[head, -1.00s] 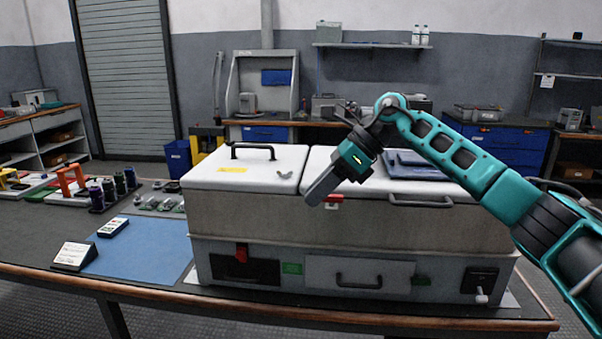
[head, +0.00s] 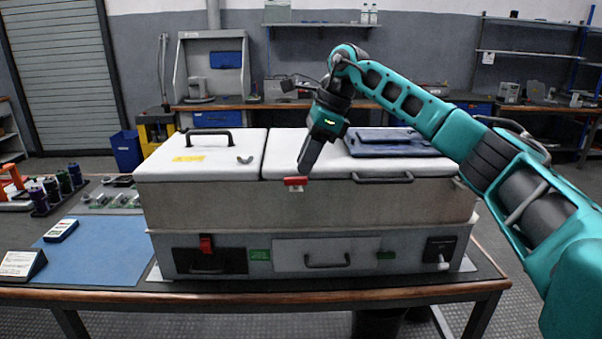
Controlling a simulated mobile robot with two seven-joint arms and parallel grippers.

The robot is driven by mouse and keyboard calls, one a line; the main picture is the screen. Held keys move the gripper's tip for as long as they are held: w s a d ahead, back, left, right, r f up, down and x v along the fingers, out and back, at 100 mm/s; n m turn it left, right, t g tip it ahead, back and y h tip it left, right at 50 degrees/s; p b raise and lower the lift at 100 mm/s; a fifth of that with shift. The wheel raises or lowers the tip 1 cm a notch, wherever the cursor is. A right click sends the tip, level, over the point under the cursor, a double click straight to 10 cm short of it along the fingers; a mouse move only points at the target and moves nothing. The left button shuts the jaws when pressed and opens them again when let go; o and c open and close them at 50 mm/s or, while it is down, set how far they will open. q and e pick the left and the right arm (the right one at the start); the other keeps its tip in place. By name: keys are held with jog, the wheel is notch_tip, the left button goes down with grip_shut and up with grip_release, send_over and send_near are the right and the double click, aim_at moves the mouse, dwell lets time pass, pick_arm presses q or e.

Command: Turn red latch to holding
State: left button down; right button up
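A grey capacitor bank cabinet (head: 225,206) with two white lids stands on the table. A small red latch (head: 296,182) with a pale plate below it sits on the upper front edge, under the right lid. A second red piece (head: 206,244) is on the lower front panel, at left. My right gripper (head: 304,168) points down at the front of the right lid, its tip just above the upper red latch. Its fingers overlap in this view, so their opening is hidden, and I cannot tell whether they touch the latch. My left gripper is out of view.
Black handles stand on the left lid (head: 212,134) and on the front edge (head: 383,178). A blue folder-like item (head: 390,142) lies on the right lid.

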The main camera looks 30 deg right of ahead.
aim_at(297, 177)
jog(key=shift+x, duration=1.6)
jog(key=shift+r, duration=0.1)
grip_shut()
